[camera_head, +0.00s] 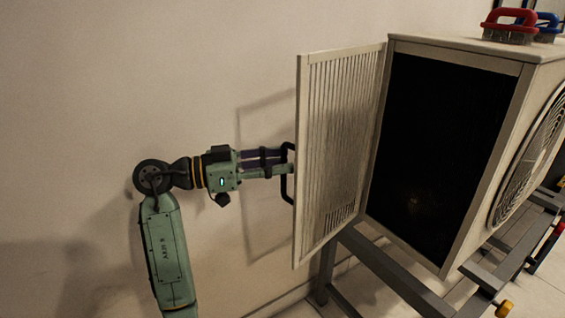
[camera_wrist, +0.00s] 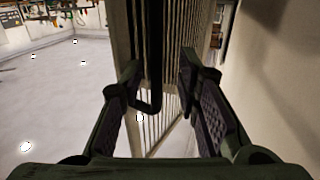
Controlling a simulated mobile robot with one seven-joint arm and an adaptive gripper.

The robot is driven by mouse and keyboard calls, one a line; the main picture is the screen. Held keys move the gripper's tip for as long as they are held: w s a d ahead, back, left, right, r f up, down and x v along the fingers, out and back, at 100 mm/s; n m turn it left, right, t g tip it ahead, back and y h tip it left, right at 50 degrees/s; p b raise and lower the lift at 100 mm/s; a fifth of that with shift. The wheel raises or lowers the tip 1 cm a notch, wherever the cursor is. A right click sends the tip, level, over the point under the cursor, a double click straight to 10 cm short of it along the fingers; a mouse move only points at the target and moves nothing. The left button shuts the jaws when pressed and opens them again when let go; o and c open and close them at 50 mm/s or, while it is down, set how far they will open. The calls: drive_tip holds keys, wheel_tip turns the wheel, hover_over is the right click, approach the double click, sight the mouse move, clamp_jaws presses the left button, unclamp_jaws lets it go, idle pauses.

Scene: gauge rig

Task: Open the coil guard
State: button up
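The coil guard (camera_head: 340,150) is a pale slatted panel. It stands swung out from the left side of the boxy unit, leaving a dark opening (camera_head: 440,150) uncovered. Its black bar handle (camera_head: 288,190) is on the left edge of the panel. My gripper (camera_head: 285,160) is at the handle, coming from the left. In the wrist view my gripper (camera_wrist: 163,80) has its fingers apart, with the handle (camera_wrist: 152,55) and the slatted guard (camera_wrist: 170,40) showing between them. The handle is nearer the left finger. I cannot tell whether it touches that finger.
The unit's housing (camera_head: 460,45) rests on a grey metal frame (camera_head: 390,275). A red-handled brush (camera_head: 510,27) and a blue-handled one (camera_head: 546,28) lie on top. A round fan grille (camera_head: 530,150) is on the right. A plain wall (camera_head: 130,70) stands close behind my arm.

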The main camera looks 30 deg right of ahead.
drive_tip(key=v, duration=1)
drive_tip(key=shift+a, duration=0.4)
